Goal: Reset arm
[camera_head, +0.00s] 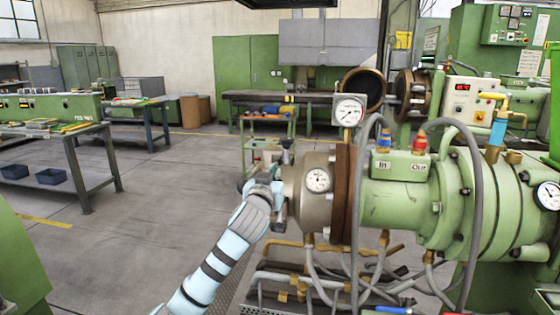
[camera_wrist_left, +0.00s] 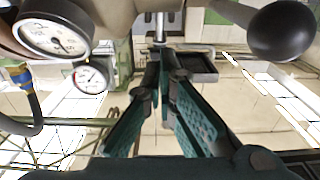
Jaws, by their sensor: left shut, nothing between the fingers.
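My left arm (camera_head: 217,265), pale blue with dark bands, comes in from the bottom of the head view. Its left gripper (camera_head: 284,158) is up at the front end of the green extruder (camera_head: 400,203), beside the grey metal head (camera_head: 315,205). In the left wrist view the teal fingers of the left gripper (camera_wrist_left: 165,60) come together at their tips, with nothing held. A metal rod (camera_wrist_left: 159,25) shows just beyond the tips; I cannot tell if they touch it. My right gripper is not in view.
In the left wrist view a black ball knob (camera_wrist_left: 282,30) is at the upper right and a round gauge (camera_wrist_left: 52,38) at the upper left. Hoses (camera_head: 476,210) hang along the extruder. A workbench (camera_head: 60,150) stands left; the floor (camera_head: 150,215) between is clear.

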